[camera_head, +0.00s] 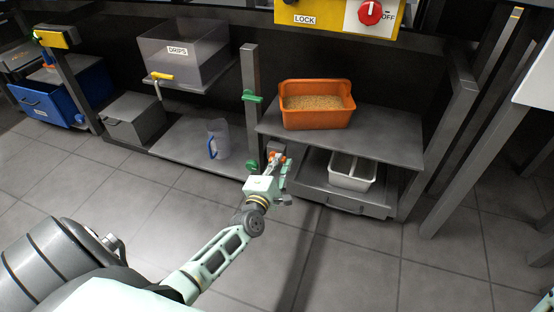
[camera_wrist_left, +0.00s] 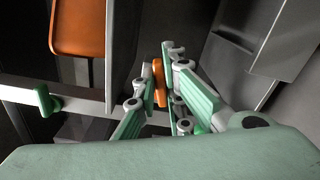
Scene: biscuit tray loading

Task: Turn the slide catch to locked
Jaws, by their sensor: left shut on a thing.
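My left gripper (camera_head: 277,163) is low in the middle of the head view, at the left front of the lower shelf with the white tray. In the left wrist view my left gripper (camera_wrist_left: 160,88) is shut, with its two fingers on either side of a small orange catch lever (camera_wrist_left: 158,82). Only a narrow strip of the lever shows between the fingers. In the head view a bit of orange, likely the catch lever (camera_head: 273,155), shows at the fingertips. The fingers hide the catch's base and any lock mark, so I cannot tell its setting. My right gripper is not in view.
An orange bin (camera_head: 316,124) of grain stands on the shelf (camera_head: 390,146) above. A white divided tray (camera_head: 352,184) sits on the lower drawer (camera_head: 345,203). A grey post (camera_head: 251,75) with green handles (camera_head: 253,97) stands left. A clear jug (camera_head: 218,130) stands farther left. The floor in front is clear.

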